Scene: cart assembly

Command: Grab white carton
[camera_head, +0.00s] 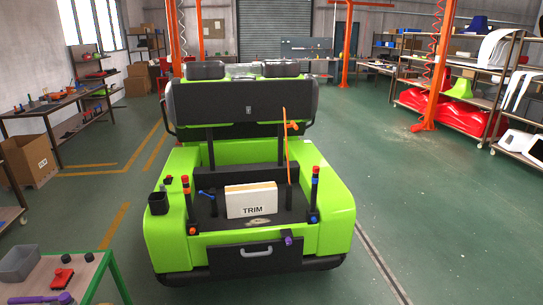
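The white carton (250,203) stands upright on the black rear deck of the green cart (330,205), near the middle of the view. Its front carries the label "TRIM" and a tan strip runs along its top. Red, orange and blue posts stand on the deck on either side of the carton, the right one (315,190) and the left one (188,200). Neither of my grippers shows in this view, and nothing is touching the carton from the front.
A blue-handled tool (207,195) lies left of the carton, and a black cup (158,203) sits on the cart's left side. A green-framed table (75,270) with a grey bin (18,262) stands at lower left. Floor right of the cart is clear.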

